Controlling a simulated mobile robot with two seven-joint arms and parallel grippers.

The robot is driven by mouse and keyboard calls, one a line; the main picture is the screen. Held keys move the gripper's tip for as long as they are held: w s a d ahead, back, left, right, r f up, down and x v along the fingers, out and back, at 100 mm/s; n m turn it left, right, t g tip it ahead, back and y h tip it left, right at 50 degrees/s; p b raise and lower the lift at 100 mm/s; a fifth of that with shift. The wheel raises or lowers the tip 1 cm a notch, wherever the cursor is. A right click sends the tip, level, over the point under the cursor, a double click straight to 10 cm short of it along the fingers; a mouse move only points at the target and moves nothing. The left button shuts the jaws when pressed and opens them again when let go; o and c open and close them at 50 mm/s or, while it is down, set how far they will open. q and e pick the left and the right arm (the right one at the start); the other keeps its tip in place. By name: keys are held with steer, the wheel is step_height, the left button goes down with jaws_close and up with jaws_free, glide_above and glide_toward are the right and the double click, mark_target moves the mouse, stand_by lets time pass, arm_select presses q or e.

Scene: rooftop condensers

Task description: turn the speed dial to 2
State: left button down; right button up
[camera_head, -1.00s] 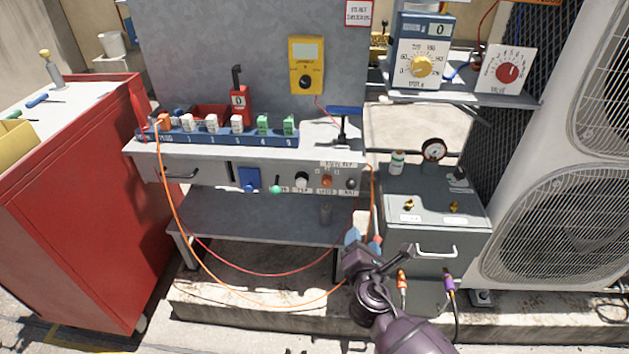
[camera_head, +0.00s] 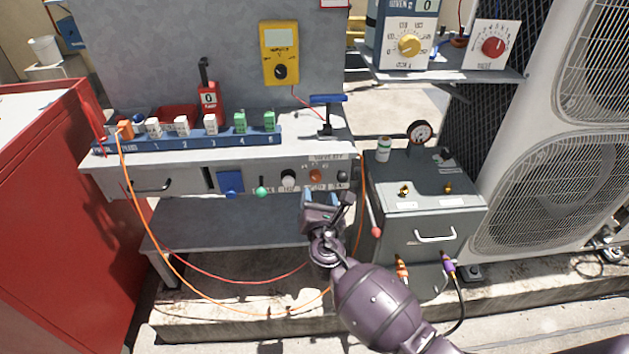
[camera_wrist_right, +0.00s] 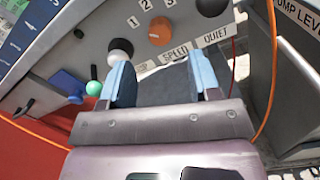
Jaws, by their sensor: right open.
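The speed dial (camera_head: 315,176) is an orange round knob on the front panel of the grey bench. In the right wrist view the orange dial (camera_wrist_right: 159,33) has the numbers 1, 2 and 3 around it and a SPEED label (camera_wrist_right: 175,52) beside it. I cannot tell which number it points at. My right gripper (camera_head: 321,196) is in front of the panel, just below the dial. In the right wrist view its two blue-padded fingers (camera_wrist_right: 163,76) are open and empty, with the dial beyond their tips and apart from them. My left gripper is not in view.
A black knob (camera_head: 342,177), a white knob (camera_head: 289,178), a green knob (camera_head: 262,192) and a blue block (camera_head: 229,184) share the panel. An orange cable (camera_head: 181,278) hangs in front of the bench. A grey cabinet (camera_head: 422,229) stands close at right.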

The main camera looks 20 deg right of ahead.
mark_target(316, 179)
steer(key=x, duration=0.3)
steer(key=b+x, duration=0.1)
steer(key=x, duration=0.1)
steer(key=shift+w+f, duration=0.2)
steer(key=shift+f, duration=0.05)
steer(key=shift+w+d+r, duration=0.1)
steer(key=shift+w+d, duration=0.05)
steer(key=shift+w, duration=0.45)
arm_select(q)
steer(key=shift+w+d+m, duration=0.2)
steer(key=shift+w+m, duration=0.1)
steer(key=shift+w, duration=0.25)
arm_select(e)
steer(key=shift+w+r, duration=0.1)
steer(key=shift+w, duration=0.1)
steer(key=c, duration=0.9)
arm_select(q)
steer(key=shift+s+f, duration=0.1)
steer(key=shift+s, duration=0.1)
arm_select(e)
steer(key=shift+c, duration=0.2)
